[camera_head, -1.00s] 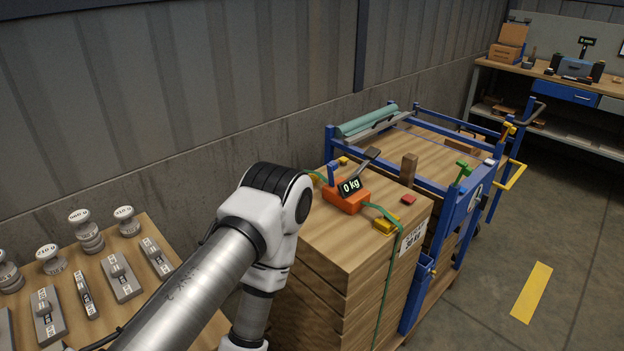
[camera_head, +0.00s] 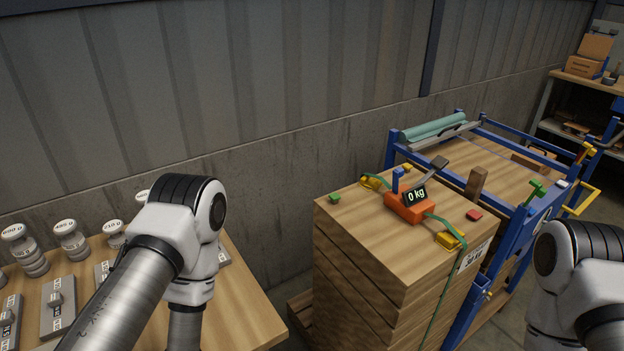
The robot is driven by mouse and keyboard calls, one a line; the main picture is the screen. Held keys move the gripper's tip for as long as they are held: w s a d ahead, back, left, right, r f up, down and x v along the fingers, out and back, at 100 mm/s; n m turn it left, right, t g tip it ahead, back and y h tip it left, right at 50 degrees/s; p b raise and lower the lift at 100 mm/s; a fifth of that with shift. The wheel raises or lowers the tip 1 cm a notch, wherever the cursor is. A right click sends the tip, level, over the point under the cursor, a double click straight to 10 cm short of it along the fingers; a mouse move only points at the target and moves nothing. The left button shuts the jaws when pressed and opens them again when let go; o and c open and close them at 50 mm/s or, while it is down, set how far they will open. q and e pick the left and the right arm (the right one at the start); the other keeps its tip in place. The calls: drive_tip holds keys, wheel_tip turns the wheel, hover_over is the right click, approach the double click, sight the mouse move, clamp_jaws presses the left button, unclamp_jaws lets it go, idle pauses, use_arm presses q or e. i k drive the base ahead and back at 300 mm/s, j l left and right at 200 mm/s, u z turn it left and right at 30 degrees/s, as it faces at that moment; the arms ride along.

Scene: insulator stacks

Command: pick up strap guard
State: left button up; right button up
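No part is labelled strap guard. Two yellow corner pieces lie at the green strap (camera_head: 463,262) on the wooden stack: one at the front right edge (camera_head: 450,240), one at the back left edge (camera_head: 372,181). The strap runs from the orange tensioner (camera_head: 409,207), whose display reads 0 kg, over the front yellow piece and down the stack's side. A small green block (camera_head: 335,198) and a small red block (camera_head: 474,214) lie loose on the top. Links of my left and right arms show, left of the stack and at the right edge; both grippers are outside the picture.
The wooden stack (camera_head: 395,285) stands beside a blue-framed cart (camera_head: 520,235) with a teal roll on its back. A table (camera_head: 245,305) with several weights is at the left. A corrugated wall runs behind. A gap separates table and stack.

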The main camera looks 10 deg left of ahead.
sight(365, 181)
drive_tip(key=i+l+u, duration=0.15)
drive_tip(key=l, duration=0.35)
drive_tip(key=i+l+u, duration=0.15)
drive_tip(key=l, duration=0.3)
drive_tip(key=i+l+u, duration=0.2)
drive_tip(key=l, duration=0.35)
drive_tip(key=l+u, duration=0.15)
drive_tip(key=l, duration=0.35)
